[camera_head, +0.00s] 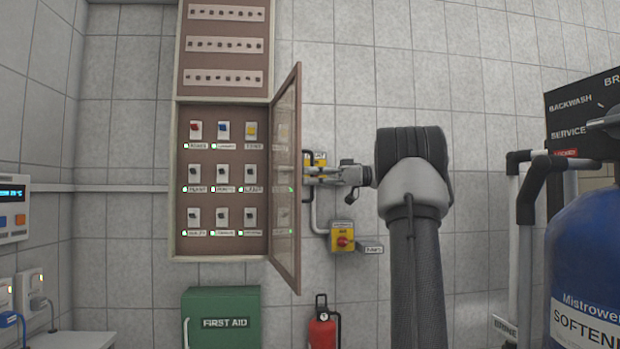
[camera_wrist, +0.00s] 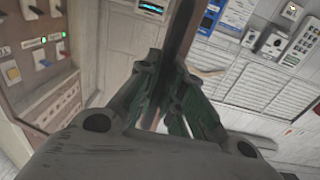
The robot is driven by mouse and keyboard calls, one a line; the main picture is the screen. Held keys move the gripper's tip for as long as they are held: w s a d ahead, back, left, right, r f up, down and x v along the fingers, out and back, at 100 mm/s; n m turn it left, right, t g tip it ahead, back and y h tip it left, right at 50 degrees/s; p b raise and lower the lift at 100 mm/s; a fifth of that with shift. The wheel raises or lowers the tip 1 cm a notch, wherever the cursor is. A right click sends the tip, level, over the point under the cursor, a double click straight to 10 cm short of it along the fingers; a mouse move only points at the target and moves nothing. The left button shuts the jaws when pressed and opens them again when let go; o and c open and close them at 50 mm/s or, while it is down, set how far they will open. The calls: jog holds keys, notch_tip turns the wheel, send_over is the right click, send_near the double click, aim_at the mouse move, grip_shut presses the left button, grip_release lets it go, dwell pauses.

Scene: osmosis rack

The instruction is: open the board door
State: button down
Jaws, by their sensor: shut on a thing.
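The board door (camera_head: 286,185) is a framed, glazed panel that stands swung out from the right side of the board (camera_head: 181,180). Inside the board are rows of switches with labels and small green lights. My gripper (camera_head: 309,176) is at the door's right side, about mid-height, and the door hides part of its tips. The board's switches (camera_wrist: 38,57) show at the left of the wrist view.
A yellow box with a red knob (camera_head: 343,238) is on the wall below my gripper. A green first aid box (camera_head: 222,318) and a red extinguisher (camera_head: 322,328) are below the board. A blue softener tank (camera_head: 590,250) and grey pipes stand at the right.

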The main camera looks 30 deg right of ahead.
jog(key=c, duration=1.8)
grip_release()
jog(key=shift+r, duration=0.15)
jog(key=v, duration=0.7)
jog(key=shift+d, duration=0.2)
